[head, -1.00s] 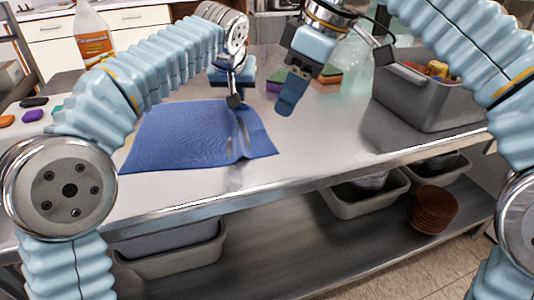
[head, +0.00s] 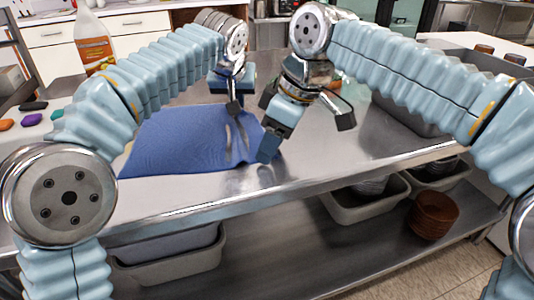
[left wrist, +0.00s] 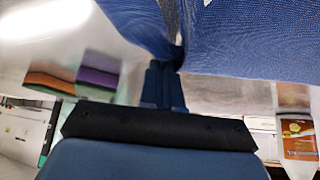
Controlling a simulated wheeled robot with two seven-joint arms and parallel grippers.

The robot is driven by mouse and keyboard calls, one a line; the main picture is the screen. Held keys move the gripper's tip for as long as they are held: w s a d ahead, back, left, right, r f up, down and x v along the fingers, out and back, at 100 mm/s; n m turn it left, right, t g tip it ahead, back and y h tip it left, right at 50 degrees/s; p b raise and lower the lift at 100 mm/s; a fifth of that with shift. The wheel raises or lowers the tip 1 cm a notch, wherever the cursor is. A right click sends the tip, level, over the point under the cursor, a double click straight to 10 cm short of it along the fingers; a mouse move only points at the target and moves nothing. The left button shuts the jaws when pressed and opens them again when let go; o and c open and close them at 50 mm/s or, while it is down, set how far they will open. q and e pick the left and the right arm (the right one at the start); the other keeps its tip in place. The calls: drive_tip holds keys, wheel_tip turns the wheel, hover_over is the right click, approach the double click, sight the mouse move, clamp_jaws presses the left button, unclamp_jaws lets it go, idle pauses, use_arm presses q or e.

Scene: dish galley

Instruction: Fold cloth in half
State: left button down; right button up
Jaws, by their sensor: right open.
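The blue cloth (head: 180,140) lies on the steel counter, with a raised ridge near its right side. My left gripper (head: 235,108) is at the cloth's far edge and looks shut on it. In the left wrist view the cloth (left wrist: 250,40) gathers to a pinch at the fingertips (left wrist: 180,62). My right gripper (head: 307,138) is open and empty, its fingers wide apart. Its left finger overlaps the cloth's near right corner in the head view and hides it. I cannot tell whether it touches the cloth.
Sponges stand behind, clearest in the left wrist view as a brown one (left wrist: 50,80) and a purple one (left wrist: 97,80). A grey bin (head: 410,115) is partly hidden by my right arm. A bottle (head: 95,40) stands back left. The counter's front edge (head: 300,186) is close to the cloth.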

use_arm(q)
drive_tip(key=shift+f, duration=0.1)
use_arm(e)
drive_tip(key=shift+c, duration=0.3)
drive_tip(key=shift+f, duration=0.1)
clamp_jaws()
drive_tip(key=shift+r, duration=2.55)
use_arm(q)
drive_tip(key=c, duration=1.2)
unclamp_jaws()
drive_tip(key=shift+c, duration=0.2)
